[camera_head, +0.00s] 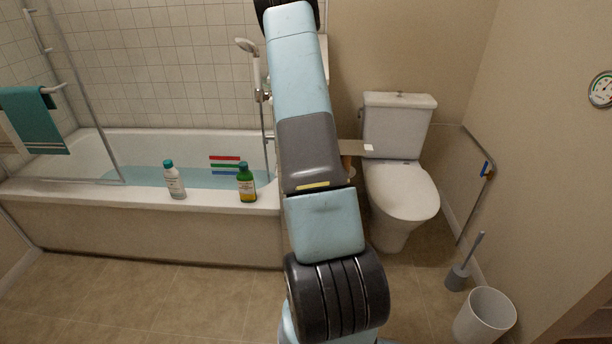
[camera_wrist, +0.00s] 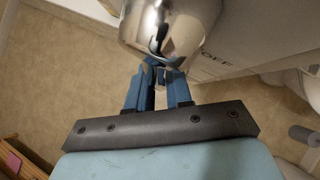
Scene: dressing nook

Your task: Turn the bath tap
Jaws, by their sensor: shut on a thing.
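The bath tap (camera_wrist: 172,25) shows in the wrist view as a shiny rounded chrome body at the top. My gripper (camera_wrist: 163,70), with blue fingers, reaches up to its underside and is shut on a part of the tap at the fingertips. The gripped part is mostly hidden between the fingers. The letters OFF (camera_wrist: 216,60) show on the pale surface to the right of the tap. In the head view my arm covers the tap and gripper. The bathtub (camera_head: 120,192) stands at the left, with bluish water in it.
A white bottle (camera_head: 175,183) and a green bottle (camera_head: 246,184) stand on the tub's front rim. A hand shower (camera_head: 248,46) hangs on the wall. The toilet (camera_head: 400,190), brush (camera_head: 458,276) and bin (camera_head: 485,316) are at the right. The floor at front left is clear.

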